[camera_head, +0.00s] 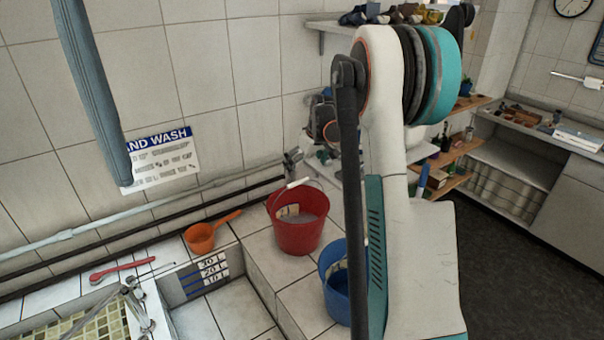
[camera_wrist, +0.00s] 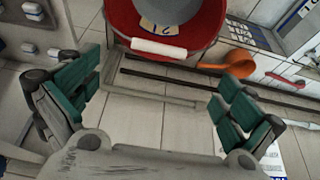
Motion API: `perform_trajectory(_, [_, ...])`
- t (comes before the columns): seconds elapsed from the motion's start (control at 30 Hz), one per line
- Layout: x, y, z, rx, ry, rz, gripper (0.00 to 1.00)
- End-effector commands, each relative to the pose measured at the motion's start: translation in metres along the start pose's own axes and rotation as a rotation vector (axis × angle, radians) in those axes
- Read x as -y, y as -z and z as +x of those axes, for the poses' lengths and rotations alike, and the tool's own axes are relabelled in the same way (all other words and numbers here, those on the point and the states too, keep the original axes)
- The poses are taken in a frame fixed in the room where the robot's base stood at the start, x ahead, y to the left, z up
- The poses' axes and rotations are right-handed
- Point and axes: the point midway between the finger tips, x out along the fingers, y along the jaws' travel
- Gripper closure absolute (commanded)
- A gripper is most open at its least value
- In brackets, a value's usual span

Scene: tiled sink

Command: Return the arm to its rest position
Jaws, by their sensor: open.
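My gripper (camera_wrist: 165,72) is open in the wrist view, its two green-padded fingers spread wide apart. My white and teal arm (camera_head: 400,240) stands upright in the right-centre of the head view. It hides part of what lies behind it. The gripper's fingers cannot be made out clearly in the head view.
A red bucket (camera_head: 298,236) stands on the tiled ledge, with a blue bucket (camera_head: 335,298) partly behind my arm. An orange dipper (camera_head: 201,238) and a red brush (camera_head: 118,268) lie along the wall. Pipes (camera_head: 150,207) run along the wall. Shelves (camera_head: 455,178) stand behind. Dark floor at right is clear.

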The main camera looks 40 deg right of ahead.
Motion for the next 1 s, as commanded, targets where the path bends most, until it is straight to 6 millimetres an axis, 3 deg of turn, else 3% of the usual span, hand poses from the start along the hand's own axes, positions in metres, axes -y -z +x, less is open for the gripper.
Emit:
perform_trajectory(0.2, [0.0,0.0,-0.015,0.0,0.0,0.0,0.0])
perform_trajectory(0.77, [0.001,0.0,-0.016,0.0,0.0,-0.001,0.0])
perform_trajectory(0.87, [0.011,0.0,-0.02,0.0,-0.003,-0.009,0.0])
perform_trajectory(1.0, [0.052,-0.002,-0.035,0.0,-0.012,-0.039,0.0])
